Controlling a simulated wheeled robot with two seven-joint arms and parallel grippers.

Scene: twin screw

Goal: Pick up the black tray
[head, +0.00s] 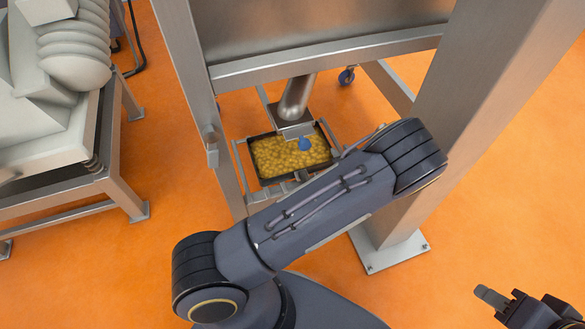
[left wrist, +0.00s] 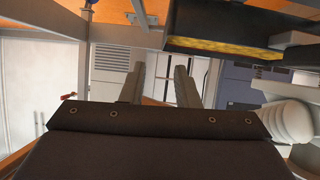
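The black tray (head: 264,181) is filled with yellow pieces and sits low in a metal frame below a steel pipe in the head view. In the left wrist view the black tray (left wrist: 215,20) is at the upper right, with its yellow contents showing along one edge. My left gripper (left wrist: 160,72) shows two separated fingers with nothing between them; the tray is beyond and to the right of them, with no visible contact. In the head view my left arm hides that gripper. My right gripper (head: 490,296) is at the lower right, away from the tray; its opening is unclear.
A steel pipe (head: 297,98) and a blue knob-like part (head: 305,144) are above the tray. A thick steel post (head: 470,110) stands to the right and a thinner post (head: 190,85) to the left. A grey machine (head: 50,130) is at far left. Orange floor is open between.

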